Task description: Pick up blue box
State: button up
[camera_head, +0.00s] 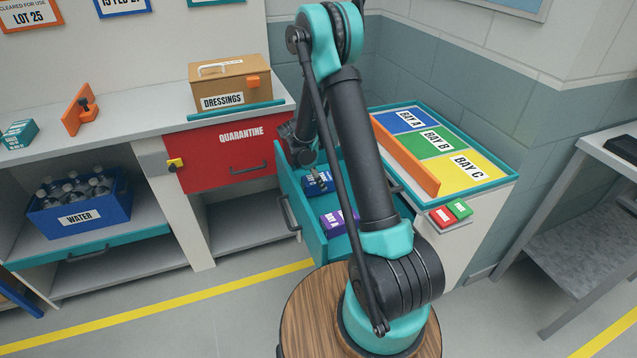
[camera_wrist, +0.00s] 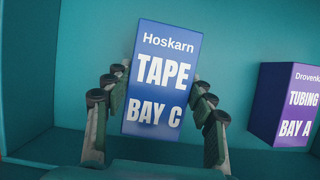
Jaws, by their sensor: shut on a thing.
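The blue box (camera_wrist: 160,80) is labelled "Hoskarn TAPE BAY C" and stands between the fingers of my gripper (camera_wrist: 157,108) in the wrist view. My gripper is shut on it, one finger on each side. In the head view the blue box (camera_head: 318,184) is inside the open teal drawer (camera_head: 288,188), partly covered by my gripper (camera_head: 314,172). Whether the box is lifted off the drawer floor I cannot tell.
A purple box (camera_wrist: 291,105) labelled "TUBING BAY A" is to the right in the drawer. The tray (camera_head: 497,186) with blue, green and yellow bays is on the counter, with an orange divider (camera_head: 404,155) along its left edge. A red drawer (camera_head: 225,152) labelled "QUARANTINE" is shut.

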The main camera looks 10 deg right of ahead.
notch_tip(320, 180, up, 20)
jog(key=shift+f, duration=0.2)
